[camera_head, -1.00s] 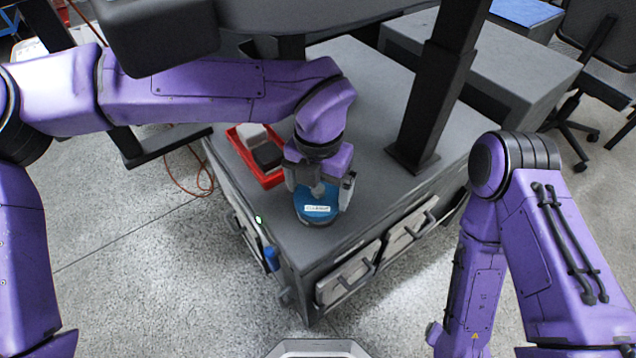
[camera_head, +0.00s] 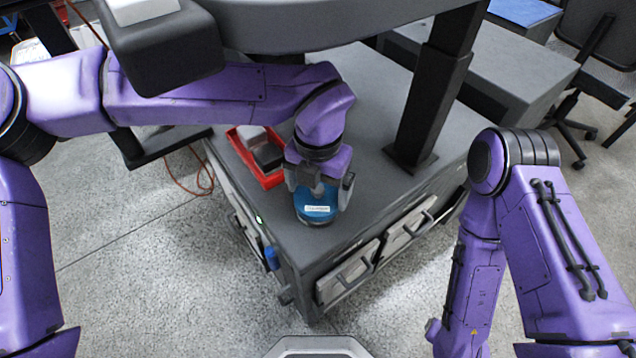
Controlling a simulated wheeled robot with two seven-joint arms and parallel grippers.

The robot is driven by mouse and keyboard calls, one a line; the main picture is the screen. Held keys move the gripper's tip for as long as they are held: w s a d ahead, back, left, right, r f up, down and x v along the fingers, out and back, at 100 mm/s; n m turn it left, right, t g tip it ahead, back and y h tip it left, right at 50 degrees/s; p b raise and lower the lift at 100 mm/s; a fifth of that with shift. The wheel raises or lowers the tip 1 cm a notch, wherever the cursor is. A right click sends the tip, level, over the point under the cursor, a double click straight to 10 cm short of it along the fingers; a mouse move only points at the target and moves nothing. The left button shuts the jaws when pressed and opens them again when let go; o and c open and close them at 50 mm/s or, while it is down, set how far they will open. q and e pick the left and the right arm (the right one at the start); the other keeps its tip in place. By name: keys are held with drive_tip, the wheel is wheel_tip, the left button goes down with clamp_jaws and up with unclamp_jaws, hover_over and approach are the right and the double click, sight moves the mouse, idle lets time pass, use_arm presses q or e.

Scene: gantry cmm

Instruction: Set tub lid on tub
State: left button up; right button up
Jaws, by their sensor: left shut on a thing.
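The blue tub lid (camera_head: 318,207) with a white label is near the front corner of the dark grey machine table. My left gripper (camera_head: 319,190) points down over it, with its two fingers shut on the lid. A dark round edge shows just under the lid, most likely the tub; the lid and gripper hide most of it. I cannot tell whether the lid touches it. My right arm (camera_head: 470,270) hangs at the right, and its gripper is out of view.
A red tray (camera_head: 266,181) holding a grey block and a black block (camera_head: 268,157) stands left of the gripper. A dark column (camera_head: 425,110) rises from the table at the right. The grey gantry beam crosses above. The tabletop right of the lid is clear.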

use_arm(q)
drive_tip(key=shift+f, duration=0.65)
drive_tip(key=o, duration=0.8)
